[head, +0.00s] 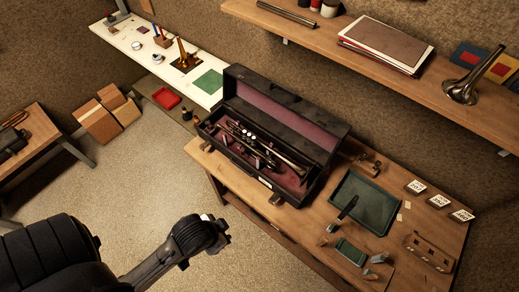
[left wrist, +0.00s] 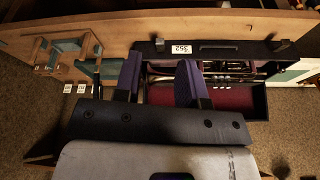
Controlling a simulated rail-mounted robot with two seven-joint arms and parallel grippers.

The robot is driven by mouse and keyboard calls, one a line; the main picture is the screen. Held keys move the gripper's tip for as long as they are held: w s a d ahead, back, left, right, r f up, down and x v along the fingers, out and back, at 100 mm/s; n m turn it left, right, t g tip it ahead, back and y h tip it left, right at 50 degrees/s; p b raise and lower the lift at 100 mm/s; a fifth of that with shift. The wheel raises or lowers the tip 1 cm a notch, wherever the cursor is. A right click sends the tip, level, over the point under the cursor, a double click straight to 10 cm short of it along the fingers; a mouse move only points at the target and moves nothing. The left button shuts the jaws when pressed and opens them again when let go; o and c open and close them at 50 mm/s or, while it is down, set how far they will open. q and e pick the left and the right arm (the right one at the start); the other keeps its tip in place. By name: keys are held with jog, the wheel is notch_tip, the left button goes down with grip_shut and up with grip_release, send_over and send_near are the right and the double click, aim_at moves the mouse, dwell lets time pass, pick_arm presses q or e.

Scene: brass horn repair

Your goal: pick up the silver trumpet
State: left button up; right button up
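The silver trumpet (head: 262,146) lies in an open black case (head: 232,160) with a dark red lining, on the wooden workbench. In the left wrist view the trumpet (left wrist: 235,73) lies inside the case, beyond the front wall with the 352 label; part of it is hidden. My left arm enters the head view from the lower left, and its end stops short of the case. My right gripper is not in view.
The case lid (head: 290,101) stands open at the back. Right of the case are a green-topped tray (head: 365,203), a smaller green pad (head: 351,252) and several number cards (head: 438,201). A shelf (head: 400,85) with a silver bell (head: 466,86) overhangs. Floor before the bench is clear.

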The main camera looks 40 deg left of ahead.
pick_arm(q)
jog(key=shift+o, duration=0.3)
jog(key=o, duration=0.3)
jog(key=shift+w, duration=0.1)
